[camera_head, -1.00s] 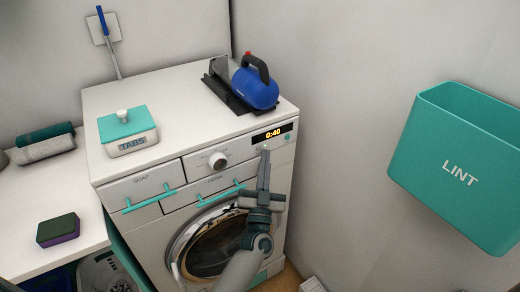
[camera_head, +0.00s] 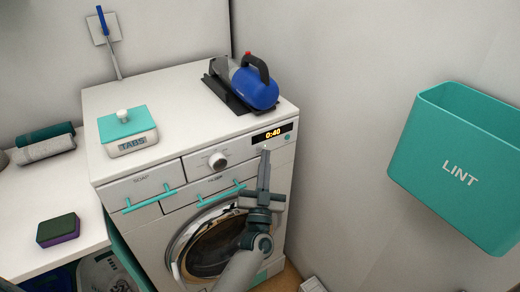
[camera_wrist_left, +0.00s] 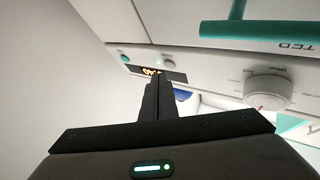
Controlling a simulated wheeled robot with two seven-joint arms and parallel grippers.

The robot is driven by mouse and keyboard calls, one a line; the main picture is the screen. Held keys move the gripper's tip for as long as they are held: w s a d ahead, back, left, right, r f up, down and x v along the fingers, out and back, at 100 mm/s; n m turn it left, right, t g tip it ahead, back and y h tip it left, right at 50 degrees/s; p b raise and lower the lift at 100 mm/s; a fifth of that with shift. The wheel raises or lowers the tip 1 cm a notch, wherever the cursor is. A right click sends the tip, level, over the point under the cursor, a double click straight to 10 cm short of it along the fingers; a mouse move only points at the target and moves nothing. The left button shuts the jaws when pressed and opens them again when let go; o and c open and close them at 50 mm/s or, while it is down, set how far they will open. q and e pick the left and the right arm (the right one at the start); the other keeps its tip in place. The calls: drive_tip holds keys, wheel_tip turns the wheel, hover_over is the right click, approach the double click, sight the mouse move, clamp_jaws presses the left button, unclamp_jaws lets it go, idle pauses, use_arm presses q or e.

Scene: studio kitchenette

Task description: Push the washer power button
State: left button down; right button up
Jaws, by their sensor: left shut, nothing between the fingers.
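The white washer (camera_head: 150,88) has a lit display (camera_head: 272,134) reading 0:40 at the right of its front panel. A small round button (camera_head: 265,147) sits below the display, and a small teal button (camera_head: 288,138) is at its right. I cannot read which is power. My left gripper (camera_head: 265,152) is shut and empty, its tips pointing up at the panel just under the display. I cannot tell whether they touch the round button. In the left wrist view the shut fingers (camera_wrist_left: 158,76) partly cover the display (camera_wrist_left: 160,71); two small buttons (camera_wrist_left: 140,61) show beyond. My right gripper is not in view.
A round dial (camera_head: 217,161) and teal drawer handles (camera_head: 150,199) are left of my gripper. A teal lint bin (camera_head: 458,170) hangs on the right wall.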

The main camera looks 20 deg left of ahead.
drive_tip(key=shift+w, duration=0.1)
use_arm(q)
drive_tip(key=shift+w+a, duration=0.3)
drive_tip(key=shift+a, duration=0.15)
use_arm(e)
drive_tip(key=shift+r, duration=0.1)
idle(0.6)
